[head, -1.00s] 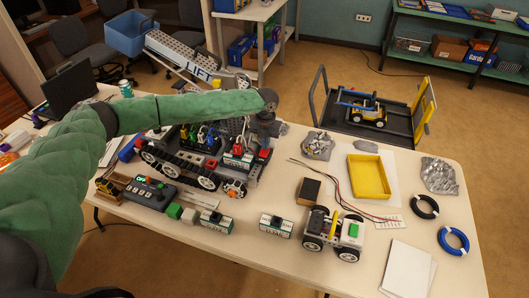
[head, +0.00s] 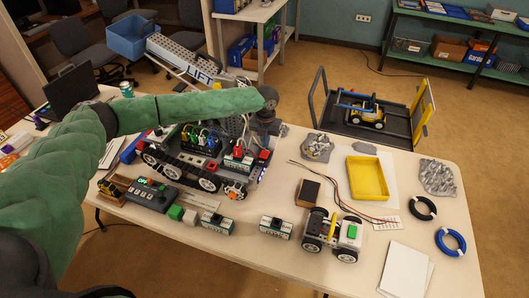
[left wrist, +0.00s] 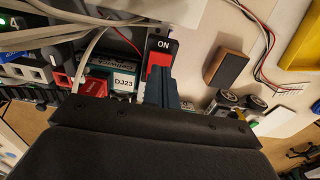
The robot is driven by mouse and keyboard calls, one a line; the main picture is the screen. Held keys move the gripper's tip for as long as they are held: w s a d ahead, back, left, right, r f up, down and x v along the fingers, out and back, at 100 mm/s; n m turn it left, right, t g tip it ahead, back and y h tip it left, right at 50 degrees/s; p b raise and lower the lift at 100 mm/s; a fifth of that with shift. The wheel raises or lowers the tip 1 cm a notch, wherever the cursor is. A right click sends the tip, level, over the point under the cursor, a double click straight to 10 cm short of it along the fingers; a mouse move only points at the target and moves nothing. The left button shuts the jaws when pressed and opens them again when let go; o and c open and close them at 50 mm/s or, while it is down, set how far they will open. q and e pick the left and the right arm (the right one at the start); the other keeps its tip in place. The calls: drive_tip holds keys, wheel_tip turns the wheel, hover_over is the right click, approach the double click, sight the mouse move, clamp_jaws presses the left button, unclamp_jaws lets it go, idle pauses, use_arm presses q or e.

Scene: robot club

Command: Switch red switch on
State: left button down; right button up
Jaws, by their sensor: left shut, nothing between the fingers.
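The red switch (left wrist: 158,60) shows in the left wrist view as a red block with a black part marked ON at its far end. My left gripper (left wrist: 161,74) is shut and empty, with its blue-grey fingertips right at the near end of the red part and covering some of it. I cannot tell whether they touch it, or which way the switch is set. In the head view, the switch (head: 264,154) is a small red patch on the tracked robot, just below my left gripper (head: 267,138). My right gripper is not in view.
The tracked robot (head: 180,170) carries wires and a DJ23 battery (left wrist: 123,76) beside the switch. To the right are a dark brown block (head: 308,192), a small white wheeled robot (head: 345,236) and a yellow tray (head: 367,178).

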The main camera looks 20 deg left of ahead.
sight(266, 152)
use_arm(q)
wheel_tip(266, 152, up, 4)
drive_tip(key=p, duration=0.2)
drive_tip(key=shift+p, duration=0.3)
drive_tip(key=shift+d, duration=0.1)
idle(0.4)
